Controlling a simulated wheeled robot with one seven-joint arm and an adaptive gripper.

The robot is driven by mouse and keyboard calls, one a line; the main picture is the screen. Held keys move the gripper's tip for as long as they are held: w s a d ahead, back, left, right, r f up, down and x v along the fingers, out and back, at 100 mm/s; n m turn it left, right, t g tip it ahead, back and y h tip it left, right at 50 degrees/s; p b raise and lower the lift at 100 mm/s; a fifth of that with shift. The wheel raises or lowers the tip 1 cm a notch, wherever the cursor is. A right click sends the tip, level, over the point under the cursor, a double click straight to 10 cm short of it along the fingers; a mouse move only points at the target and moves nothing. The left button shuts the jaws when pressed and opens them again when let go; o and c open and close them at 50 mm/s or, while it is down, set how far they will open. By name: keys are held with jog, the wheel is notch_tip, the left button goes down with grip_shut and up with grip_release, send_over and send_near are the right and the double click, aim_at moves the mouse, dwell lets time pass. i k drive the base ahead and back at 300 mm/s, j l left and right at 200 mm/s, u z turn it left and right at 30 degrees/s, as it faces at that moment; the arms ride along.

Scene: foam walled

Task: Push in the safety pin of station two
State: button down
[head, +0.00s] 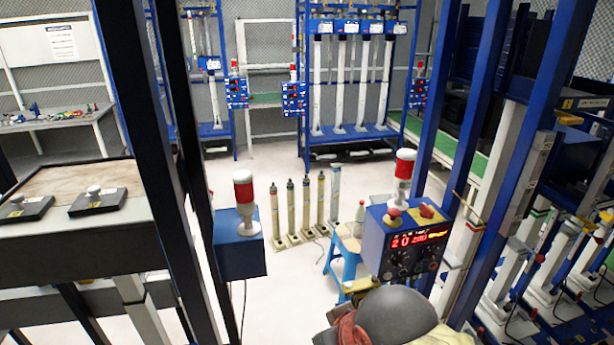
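No safety pin can be made out for certain, and no station label is readable as "two". A blue control box (408,252) with a lit red display, dark knobs and red buttons stands right of centre. The display seems to start with a 2, but the digits are blurred. A red and white signal lamp (403,178) stands on top of it. A second blue box (240,258) with a similar lamp (245,200) is at centre left; its front face is not seen. My gripper is not in view.
A grey dome-shaped thing (395,312) with red and yellow cloth beside it fills the bottom, close to the control box. Blue posts (135,110) rise at left and right. Upright tubes (306,205) and a blue stool (345,250) stand on the pale floor.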

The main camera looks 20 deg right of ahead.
aim_at(600, 240)
jog(key=z, duration=1.35)
